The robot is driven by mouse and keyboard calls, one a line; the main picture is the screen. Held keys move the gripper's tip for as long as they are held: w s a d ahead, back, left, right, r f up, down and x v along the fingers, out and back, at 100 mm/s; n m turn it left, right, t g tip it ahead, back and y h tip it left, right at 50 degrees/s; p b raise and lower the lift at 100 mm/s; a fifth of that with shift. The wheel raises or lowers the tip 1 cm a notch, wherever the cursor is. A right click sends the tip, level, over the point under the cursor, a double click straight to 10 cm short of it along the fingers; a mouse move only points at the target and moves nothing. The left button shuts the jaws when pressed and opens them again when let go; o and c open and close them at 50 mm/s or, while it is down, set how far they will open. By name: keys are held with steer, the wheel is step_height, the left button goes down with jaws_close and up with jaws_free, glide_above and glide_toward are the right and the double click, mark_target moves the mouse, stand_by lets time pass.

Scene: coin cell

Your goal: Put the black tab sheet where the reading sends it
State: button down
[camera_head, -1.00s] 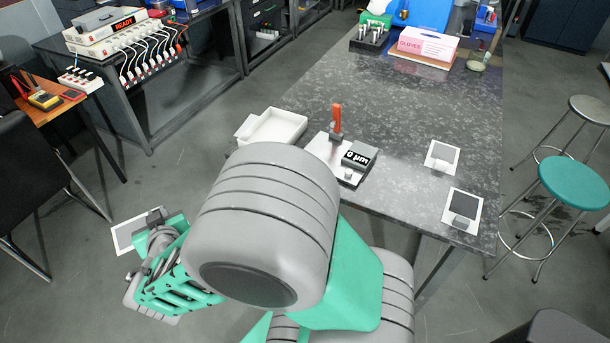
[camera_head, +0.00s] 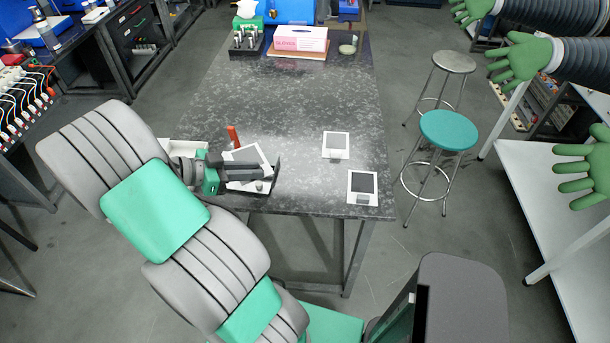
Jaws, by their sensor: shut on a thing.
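My gripper (camera_head: 254,171) is shut on a white-bordered sheet (camera_head: 247,155), held tilted over the gauge at the table's left front edge. The colour of this sheet's tab cannot be made out. The gauge (camera_head: 269,187) has an orange-red lever (camera_head: 233,136) behind the held sheet; my gripper hides most of it. Its display, which appears to read 0 µm one second ago, cannot be read now. Two sheets lie flat on the table: one with a grey panel (camera_head: 336,142) and, nearer the front right, one with a dark panel (camera_head: 364,183).
A white tray (camera_head: 188,147) is partly hidden behind my gripper. A pink-white GLOVES box (camera_head: 300,39) and a rack of small parts (camera_head: 246,40) stand at the back of the speckled table (camera_head: 290,100). Its middle is clear. A teal stool (camera_head: 448,130) stands right of it.

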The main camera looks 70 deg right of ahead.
steer(key=s+m+g+y, duration=0.1)
steer(key=s+m, duration=0.1)
steer(key=s, duration=0.1)
steer(key=b, duration=0.6)
glide_above(312, 199)
step_height(312, 199, down, 9)
steer(key=shift+a+r, duration=0.1)
step_height(312, 199, down, 3)
steer(key=shift+s+r+p, duration=0.1)
steer(key=shift+p, duration=0.4)
steer(key=shift+f, duration=0.4)
steer(key=shift+f, duration=0.15)
steer(key=c, duration=1.4)
jaws_free()
